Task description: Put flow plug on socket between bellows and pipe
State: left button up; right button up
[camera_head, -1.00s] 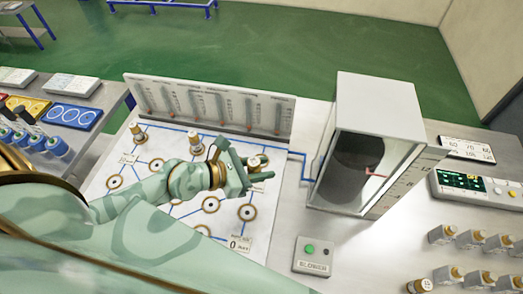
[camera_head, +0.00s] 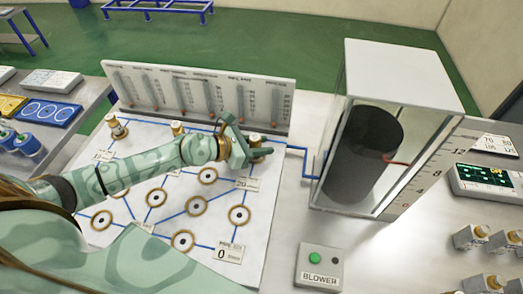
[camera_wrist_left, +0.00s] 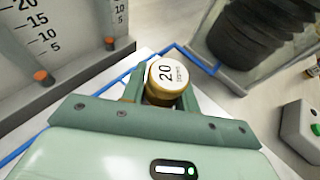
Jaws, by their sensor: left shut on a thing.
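My left gripper (camera_head: 254,148) is shut on a flow plug (camera_head: 254,140) at the far right corner of the white board (camera_head: 130,232). In the left wrist view the plug (camera_wrist_left: 166,76) has a brass body and a white cap marked 20, upright between the fingers. The socket under it is hidden, so I cannot tell whether the plug is seated. The blue pipe (camera_head: 296,148) runs right from beside the gripper to the clear case. The black bellows (camera_head: 362,160) stands inside that case; it also shows in the left wrist view (camera_wrist_left: 245,35). My right gripper is out of view.
A panel of gauge tubes (camera_head: 200,90) stands behind the board. Other brass plugs (camera_head: 117,127) sit along its far edge, and several ringed sockets (camera_head: 239,215) are bare. A blower box (camera_head: 318,266) lies right of the board. Several small fittings (camera_head: 472,237) stand at right.

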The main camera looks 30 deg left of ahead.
pick_arm(q)
jog(key=shift+f, duration=0.45)
jog(key=o, duration=1.1)
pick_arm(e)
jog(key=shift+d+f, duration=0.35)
pick_arm(q)
jog(key=shift+r, duration=0.25)
jog(key=v, duration=0.3)
jog(key=b+v, duration=0.1)
jog(key=v, duration=0.6)
jog(key=shift+s+a+f, duration=0.1)
jog(key=shift+a+f, duration=0.05)
jog(key=shift+f, duration=0.2)
jog(key=shift+s+a+r+b, duration=0.35)
jog(key=shift+s+r+b, duration=0.05)
jog(key=shift+b, duration=0.15)
jog(key=shift+s+a+r, duration=0.15)
jog(key=shift+s+r, duration=0.05)
jog(key=shift+r, duration=0.05)
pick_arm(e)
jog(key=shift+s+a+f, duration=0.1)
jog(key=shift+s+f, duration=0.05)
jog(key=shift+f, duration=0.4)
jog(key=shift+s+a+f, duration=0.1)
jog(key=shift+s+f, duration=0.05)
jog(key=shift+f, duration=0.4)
